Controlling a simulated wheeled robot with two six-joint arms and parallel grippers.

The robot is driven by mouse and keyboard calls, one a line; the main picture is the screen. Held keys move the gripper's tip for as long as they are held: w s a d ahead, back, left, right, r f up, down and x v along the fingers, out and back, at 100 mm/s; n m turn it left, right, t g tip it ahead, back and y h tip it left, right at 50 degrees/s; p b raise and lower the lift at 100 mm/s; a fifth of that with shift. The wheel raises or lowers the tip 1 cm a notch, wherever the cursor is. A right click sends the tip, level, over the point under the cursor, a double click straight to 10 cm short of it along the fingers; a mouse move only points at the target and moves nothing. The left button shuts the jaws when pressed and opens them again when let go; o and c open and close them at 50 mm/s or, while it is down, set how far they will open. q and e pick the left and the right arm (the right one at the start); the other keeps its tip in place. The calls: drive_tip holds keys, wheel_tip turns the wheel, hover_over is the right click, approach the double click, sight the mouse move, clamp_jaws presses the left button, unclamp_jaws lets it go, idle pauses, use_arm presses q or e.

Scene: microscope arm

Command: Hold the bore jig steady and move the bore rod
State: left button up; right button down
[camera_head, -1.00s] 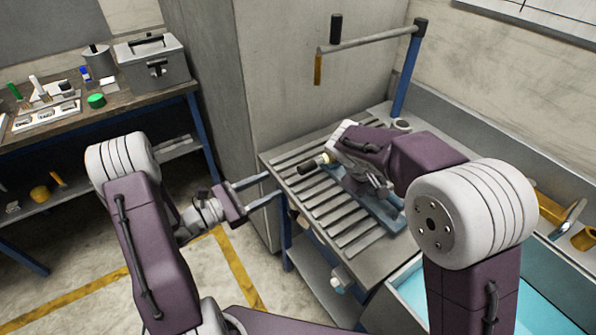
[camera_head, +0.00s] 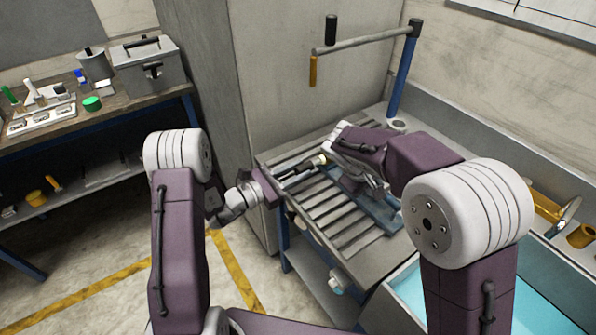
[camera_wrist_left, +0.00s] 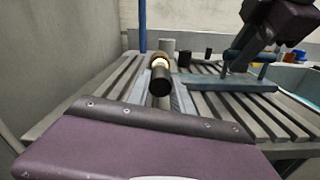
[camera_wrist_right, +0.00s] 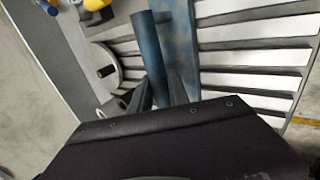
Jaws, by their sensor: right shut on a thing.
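The bore jig (camera_head: 384,214) is a blue-grey base with a blue tube, on the slatted bench top. My right gripper (camera_head: 376,184) is shut on it from above; in the right wrist view its fingers meet at the blue tube (camera_wrist_right: 150,52). The bore rod (camera_head: 318,161) shows its black end and cream collar at the jig's left. In the left wrist view the rod's black end (camera_wrist_left: 161,82) points at the camera. My left gripper (camera_head: 296,175) looks open, its fingers close to the black end; contact cannot be told. My right forearm hides part of the jig.
The slatted bench (camera_head: 335,235) has free room in front of the jig. A blue post (camera_head: 403,72) with a grey crossbar rises at the back. A cyan-lined tray (camera_head: 405,292) lies at the right. A workbench with a grey toolbox (camera_head: 150,66) stands at the left.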

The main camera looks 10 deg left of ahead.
sight(308, 166)
use_arm(q)
clamp_jaws()
idle(1.0)
drive_tip(key=shift+x, duration=1.8)
drive_tip(key=shift+r, duration=0.1)
drive_tip(key=o, duration=0.8)
unclamp_jaws()
drive_tip(key=shift+s, duration=0.1)
